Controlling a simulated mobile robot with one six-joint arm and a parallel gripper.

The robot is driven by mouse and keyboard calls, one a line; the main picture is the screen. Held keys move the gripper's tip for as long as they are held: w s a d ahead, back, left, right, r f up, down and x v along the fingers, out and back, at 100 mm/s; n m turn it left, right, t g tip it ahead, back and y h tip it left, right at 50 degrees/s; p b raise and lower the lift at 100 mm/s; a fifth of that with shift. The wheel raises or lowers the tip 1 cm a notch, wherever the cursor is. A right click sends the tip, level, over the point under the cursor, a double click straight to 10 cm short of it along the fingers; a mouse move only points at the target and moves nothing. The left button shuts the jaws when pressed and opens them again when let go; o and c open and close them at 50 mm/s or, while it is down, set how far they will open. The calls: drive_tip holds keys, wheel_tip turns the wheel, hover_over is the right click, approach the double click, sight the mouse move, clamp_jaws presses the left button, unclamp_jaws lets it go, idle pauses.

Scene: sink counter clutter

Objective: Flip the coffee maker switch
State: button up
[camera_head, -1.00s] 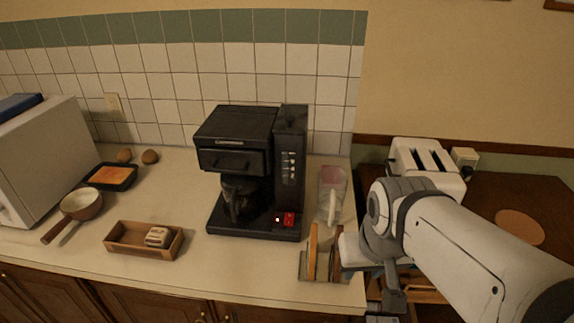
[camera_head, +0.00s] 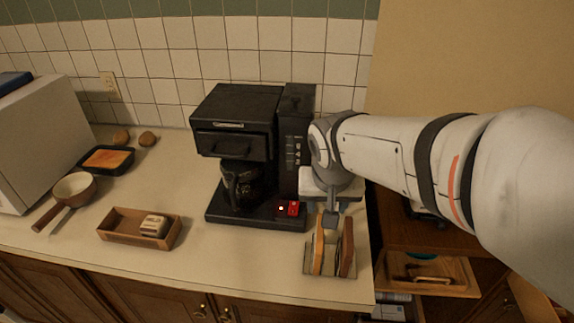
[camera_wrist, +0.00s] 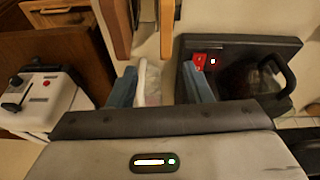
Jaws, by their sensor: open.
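The black coffee maker (camera_head: 238,105) stands on the counter against the tiled wall, with its carafe (camera_head: 240,188) inside. Its red switch (camera_head: 293,208) is at the right front of the base, beside a small light. My gripper (camera_head: 331,219) is just right of the switch, above the counter, apart from it. In the wrist view my gripper (camera_wrist: 160,88) has its two blue-grey fingers spread with a gap between them. The switch (camera_wrist: 200,61) shows just beyond the right finger, and the coffee maker's base (camera_wrist: 235,45) lies to the right.
A rack with upright boards (camera_head: 333,248) stands close in front of my gripper. A pale packet (camera_wrist: 150,85) shows between the fingers in the wrist view. A wooden tray (camera_head: 112,231) and a pan (camera_head: 74,188) are farther left. A white toaster (camera_wrist: 42,100) is at the wrist view's left.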

drive_tip(key=m+b, duration=0.1)
approach(293, 208)
drive_tip(key=shift+t, duration=0.4)
drive_tip(key=x, duration=0.7)
drive_tip(key=shift+s+f, duration=0.25)
drive_tip(key=shift+c, duration=0.4)
